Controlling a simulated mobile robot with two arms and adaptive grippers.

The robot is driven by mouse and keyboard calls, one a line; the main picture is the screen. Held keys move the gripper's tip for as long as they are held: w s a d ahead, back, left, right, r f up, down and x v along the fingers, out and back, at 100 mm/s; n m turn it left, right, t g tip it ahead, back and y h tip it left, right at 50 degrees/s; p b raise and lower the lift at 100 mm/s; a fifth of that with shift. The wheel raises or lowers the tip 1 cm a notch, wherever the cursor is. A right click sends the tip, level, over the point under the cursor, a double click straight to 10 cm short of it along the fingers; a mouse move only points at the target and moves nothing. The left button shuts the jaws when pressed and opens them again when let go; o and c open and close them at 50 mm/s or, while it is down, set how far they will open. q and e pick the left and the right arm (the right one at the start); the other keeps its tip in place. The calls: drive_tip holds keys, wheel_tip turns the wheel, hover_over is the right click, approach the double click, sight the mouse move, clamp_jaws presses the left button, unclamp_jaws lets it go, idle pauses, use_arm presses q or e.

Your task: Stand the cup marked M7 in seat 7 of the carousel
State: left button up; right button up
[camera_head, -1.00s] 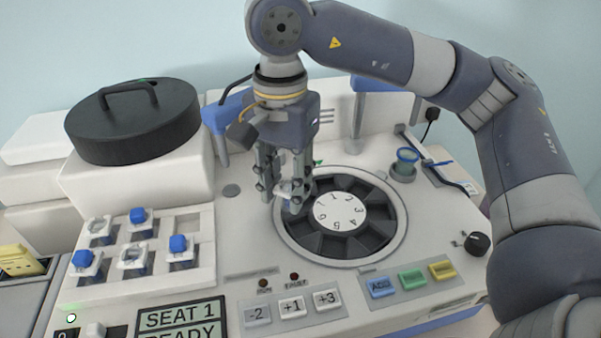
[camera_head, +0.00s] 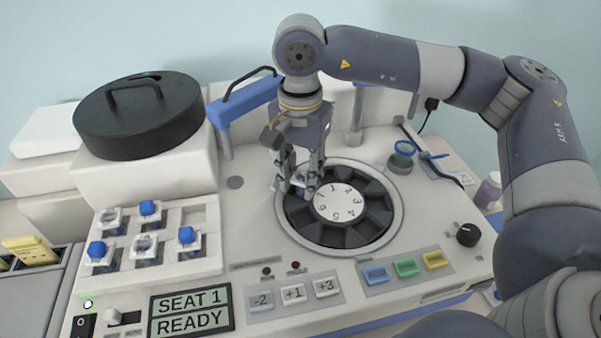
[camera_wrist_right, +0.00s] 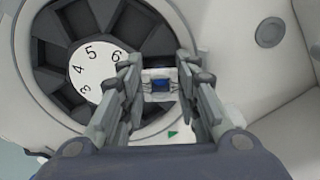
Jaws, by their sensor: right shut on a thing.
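The carousel (camera_head: 393,239) is a round dark ring of wedge seats around a white numbered dial (camera_head: 341,202). It also shows in the wrist view (camera_wrist_right: 48,52). My right gripper (camera_head: 299,187) points down over the carousel's left side, near the 7 and 1 on the dial. It is shut on a small cup (camera_wrist_right: 161,85) with a pale square top and dark blue inside, seen between the fingers. The cup is low at the ring; I cannot tell whether it touches a seat. Its marking is not readable. The left gripper is not in view.
A white rack (camera_head: 210,262) at left holds several cups, some blue-capped. A black lid (camera_head: 140,118) sits behind it. The display (camera_head: 190,312) reads SEAT 1 READY. Buttons (camera_head: 293,293) line the front; a small jar (camera_head: 401,156) stands right of the carousel.

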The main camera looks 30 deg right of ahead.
sight(300, 180)
drive_tip(key=shift+f+b, duration=0.4)
drive_tip(key=shift+f, duration=0.1)
drive_tip(key=o, duration=0.9)
drive_tip(key=shift+r, duration=0.1)
drive_tip(key=shift+c, duration=0.2)
drive_tip(key=shift+r, duration=0.1)
drive_tip(key=shift+r+p, duration=0.55)
drive_tip(key=shift+p, duration=0.25)
wheel_tip(300, 180, up, 12)
drive_tip(key=b, duration=0.2)
drive_tip(key=shift+f, duration=0.2)
